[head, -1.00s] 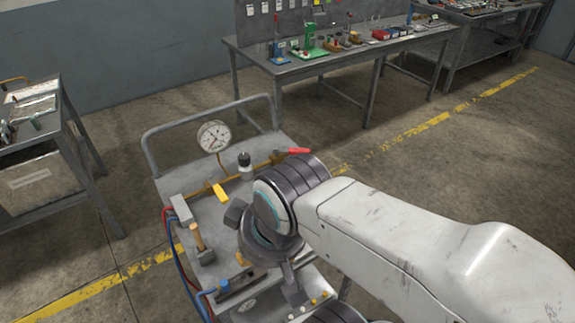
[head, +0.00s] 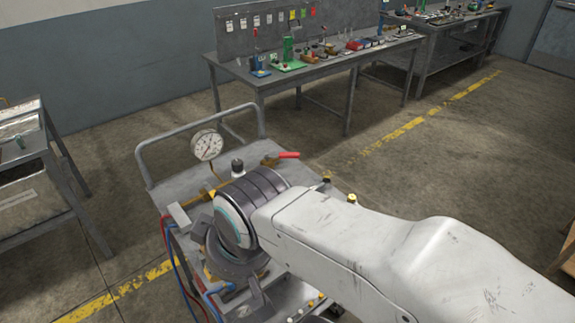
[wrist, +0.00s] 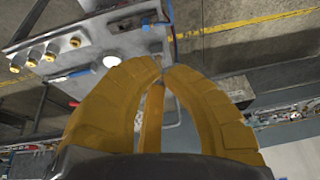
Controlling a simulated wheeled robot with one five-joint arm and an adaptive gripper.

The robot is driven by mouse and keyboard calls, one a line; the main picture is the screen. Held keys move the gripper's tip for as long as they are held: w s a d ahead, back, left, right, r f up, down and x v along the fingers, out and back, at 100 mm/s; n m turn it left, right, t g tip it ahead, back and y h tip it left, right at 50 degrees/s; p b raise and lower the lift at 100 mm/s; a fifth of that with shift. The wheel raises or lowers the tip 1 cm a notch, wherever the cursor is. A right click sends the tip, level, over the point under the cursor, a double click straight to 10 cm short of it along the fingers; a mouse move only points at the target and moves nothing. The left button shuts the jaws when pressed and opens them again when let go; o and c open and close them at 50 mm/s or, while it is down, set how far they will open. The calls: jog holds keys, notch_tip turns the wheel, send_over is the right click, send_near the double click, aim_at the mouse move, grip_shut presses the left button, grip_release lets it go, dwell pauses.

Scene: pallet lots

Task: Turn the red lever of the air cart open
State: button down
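The air cart (head: 185,185) is a grey cart with a tube rail, a round gauge (head: 207,144) and a brass pipe across its top. The red lever (head: 288,155) sticks out to the right at the pipe's right end, above my wrist in the head view. My arm covers the cart's middle and hides my gripper in that view. In the wrist view my gripper (wrist: 163,68) has its yellow fingers closed together at the tips, with nothing visible between them. A small red piece (wrist: 74,103) shows left of the fingers; I cannot tell if it is the lever.
Red and blue hoses (head: 172,255) hang at the cart's left side. A workbench (head: 330,62) with tools stands behind, and another table (head: 25,160) is at the left. The floor right of the cart is clear, with a yellow line (head: 400,131).

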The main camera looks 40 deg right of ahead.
jog(key=w+d+f+m+t+h+b, duration=0.1)
jog(key=w+d+f+m+b, duration=0.1)
jog(key=w+d+m+b, duration=0.3)
jog(key=w+d+f+m+t+h+b, duration=0.1)
jog(key=w+d+f+m+b, duration=0.15)
jog(key=w, duration=0.45)
jog(key=m+t+h+b, duration=0.2)
jog(key=m+h+b, duration=0.4)
jog(key=m+b, duration=1.2)
send_near(282, 157)
jog(key=shift+m, duration=0.25)
jog(key=d+f, duration=0.2)
jog(key=d+f+p, duration=0.1)
jog(key=d+f, duration=0.1)
jog(key=f, duration=0.1)
jog(key=shift+w+d+f, duration=0.15)
jog(key=shift+d+f, duration=0.2)
jog(key=shift+w+d, duration=0.85)
jog(key=shift+d, duration=0.2)
